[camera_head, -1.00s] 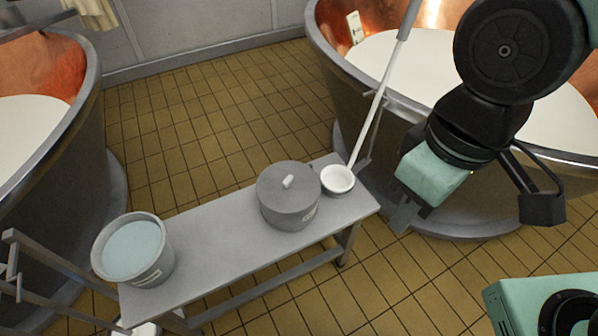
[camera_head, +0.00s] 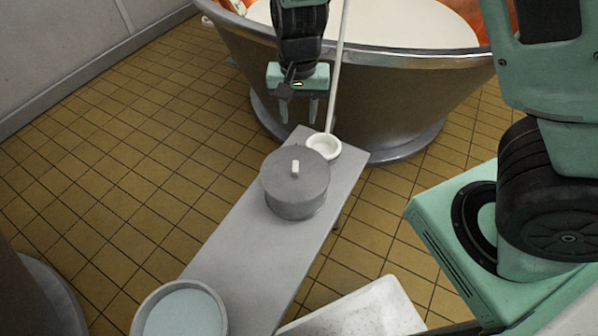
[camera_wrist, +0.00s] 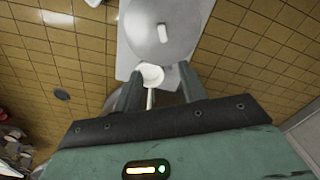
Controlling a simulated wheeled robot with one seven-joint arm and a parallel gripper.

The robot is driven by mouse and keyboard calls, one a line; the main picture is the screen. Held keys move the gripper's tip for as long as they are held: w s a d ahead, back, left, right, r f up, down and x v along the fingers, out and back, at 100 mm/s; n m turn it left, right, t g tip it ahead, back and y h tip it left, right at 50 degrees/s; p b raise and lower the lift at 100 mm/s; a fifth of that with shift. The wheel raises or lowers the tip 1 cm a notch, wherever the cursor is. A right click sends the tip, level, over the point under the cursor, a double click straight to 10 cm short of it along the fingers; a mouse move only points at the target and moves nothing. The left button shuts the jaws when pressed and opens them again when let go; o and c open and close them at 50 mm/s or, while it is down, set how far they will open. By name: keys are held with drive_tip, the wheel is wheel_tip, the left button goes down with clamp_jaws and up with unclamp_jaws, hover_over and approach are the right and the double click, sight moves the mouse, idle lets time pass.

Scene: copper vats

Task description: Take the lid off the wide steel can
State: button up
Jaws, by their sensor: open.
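The wide steel can (camera_head: 296,200) stands upright on a grey bench. Its flat round lid (camera_head: 294,172) is on top, with a small white knob (camera_head: 295,167) in the middle. The lid also shows at the top of the wrist view (camera_wrist: 175,20), with its knob (camera_wrist: 162,33). My gripper (camera_head: 299,118) is open and empty, fingers pointing down. In the head view it is above and beyond the can, near the bench's far end, apart from the lid. In the wrist view its two fingers (camera_wrist: 157,85) are below the lid in the picture.
A white ladle bowl (camera_head: 323,147) with a long pale handle is close behind the can. A bucket of pale liquid (camera_head: 180,312) stands at the near end of the bench (camera_head: 240,245). A large vat (camera_head: 370,85) rises behind. A pale slab (camera_head: 365,310) is at lower right.

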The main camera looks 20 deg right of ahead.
drive_tip(key=b, duration=0.2)
hover_over(295, 166)
drive_tip(key=f, duration=1.1)
drive_tip(key=shift+w, duration=0.2)
drive_tip(key=shift+s+f+b, duration=0.15)
drive_tip(key=shift+f+b, duration=0.4)
drive_tip(key=shift+f, duration=2.35)
drive_tip(key=shift+c, duration=0.3)
clamp_jaws()
